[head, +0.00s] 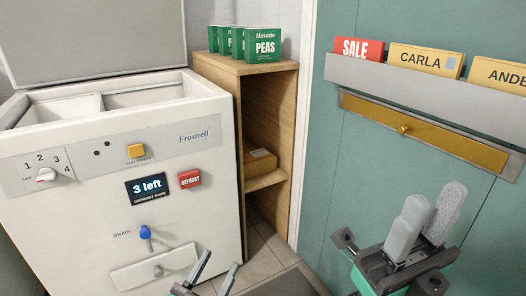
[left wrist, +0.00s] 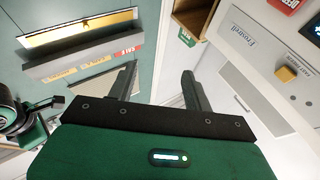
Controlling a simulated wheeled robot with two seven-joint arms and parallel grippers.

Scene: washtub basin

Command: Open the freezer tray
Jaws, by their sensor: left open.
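The white Frostrell freezer (head: 90,215) stands at the left of the head view. A pale tray front (head: 185,262) with a small grey knob (head: 158,270) sits low on its face and looks closed. The freezer's panel (left wrist: 255,55) shows there at the right; I cannot make out the tray knob. My right gripper (head: 436,195) is raised before the green door, its fingers a little apart and empty.
A blue drain knob (head: 145,232) sits just above the tray. A wooden shelf (head: 285,150) stands beside the freezer. A green door (head: 350,190) is at the right.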

